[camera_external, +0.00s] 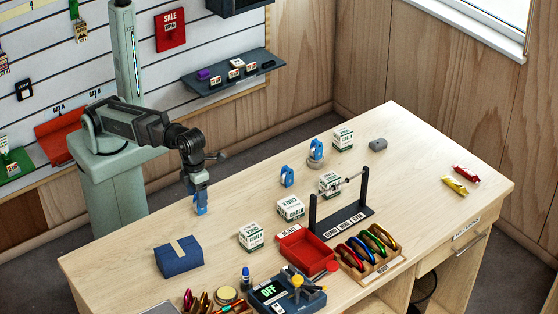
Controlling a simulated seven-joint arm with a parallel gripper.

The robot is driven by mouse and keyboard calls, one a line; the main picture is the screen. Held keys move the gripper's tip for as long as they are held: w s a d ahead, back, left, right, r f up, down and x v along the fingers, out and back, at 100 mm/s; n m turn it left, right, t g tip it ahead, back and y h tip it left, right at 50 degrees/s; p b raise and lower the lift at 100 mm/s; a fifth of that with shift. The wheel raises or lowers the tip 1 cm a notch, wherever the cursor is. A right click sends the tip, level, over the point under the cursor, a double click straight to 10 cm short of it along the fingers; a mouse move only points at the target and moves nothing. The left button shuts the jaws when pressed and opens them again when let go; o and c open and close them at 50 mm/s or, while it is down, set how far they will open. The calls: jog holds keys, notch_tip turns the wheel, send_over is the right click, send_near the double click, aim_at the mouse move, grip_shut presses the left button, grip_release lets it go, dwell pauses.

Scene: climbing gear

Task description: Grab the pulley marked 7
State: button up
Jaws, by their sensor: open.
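Two blue pulleys show on the table in the external view. One pulley (287,177) stands on the bare wood left of a chalk box. The other pulley (316,148) is farther back, at a round grey piece (316,162). Any number on either pulley is too small to read, so I cannot tell which is marked 7. My gripper (200,208) hangs down over the table's left back part, left of both pulleys and apart from them. It is open. Blue shows at its tip, and the gap between its fingers is hard to make out.
Several white chalk boxes (291,208) stand around the pulleys. A dark stand with a bar (341,217), a red tray (294,236) and a carabiner rack (375,265) are nearer the front. A blue box (179,257) sits front left. Bare wood lies between my gripper and the nearer pulley.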

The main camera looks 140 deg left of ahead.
jog(key=shift+f, duration=1.75)
jog(key=shift+c, duration=0.2)
jog(key=c, duration=1)
